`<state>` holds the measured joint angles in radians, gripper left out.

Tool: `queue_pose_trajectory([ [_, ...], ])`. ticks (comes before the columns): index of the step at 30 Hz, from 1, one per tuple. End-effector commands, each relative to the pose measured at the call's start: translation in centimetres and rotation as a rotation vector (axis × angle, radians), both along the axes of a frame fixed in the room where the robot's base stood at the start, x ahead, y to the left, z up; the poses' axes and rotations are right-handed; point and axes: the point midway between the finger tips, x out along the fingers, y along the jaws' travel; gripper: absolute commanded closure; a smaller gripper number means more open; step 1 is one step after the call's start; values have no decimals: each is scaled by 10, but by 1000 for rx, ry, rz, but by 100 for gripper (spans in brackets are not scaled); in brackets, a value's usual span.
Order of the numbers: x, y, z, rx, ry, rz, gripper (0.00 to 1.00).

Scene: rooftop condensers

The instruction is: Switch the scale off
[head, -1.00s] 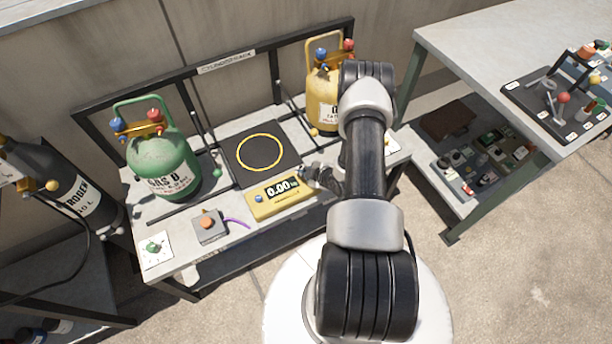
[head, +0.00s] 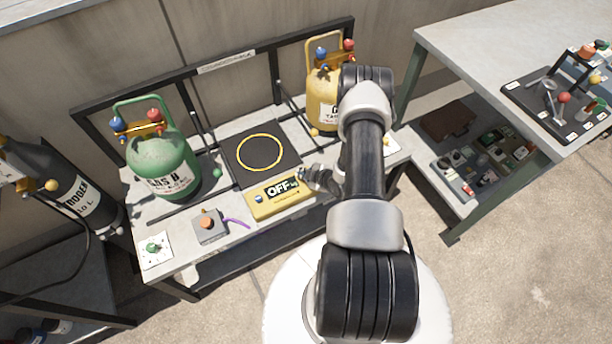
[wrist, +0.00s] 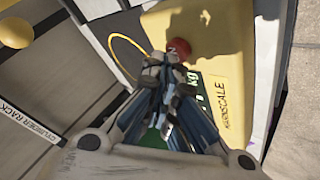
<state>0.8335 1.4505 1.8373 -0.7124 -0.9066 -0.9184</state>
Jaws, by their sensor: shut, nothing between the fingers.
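The black scale platform (head: 238,169) with a yellow ring lies behind the box. My gripper (head: 304,174) is at the right end of the display, with its fingers together. In the wrist view my gripper (wrist: 172,62) is shut and empty, its tips beside a red button (wrist: 180,46) on the yellow scale box (wrist: 222,60). I cannot tell whether the tips touch that button.
A green gas cylinder (head: 163,162) stands left of the platform and a yellow cylinder (head: 323,95) behind right. A grey box with an orange button (head: 207,222) is at the front left. A workbench (head: 470,50) is at the right, with open floor before it.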

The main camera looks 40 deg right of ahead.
Motion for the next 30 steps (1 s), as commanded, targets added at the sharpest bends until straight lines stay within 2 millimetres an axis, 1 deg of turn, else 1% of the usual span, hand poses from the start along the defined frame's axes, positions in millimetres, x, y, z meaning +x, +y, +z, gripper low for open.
queue_pose_trajectory([
  [10,0,0,2,0,1,0,100],
  [21,0,0,21,0,0,0,100],
  [30,0,0,20,0,0,0,100],
])
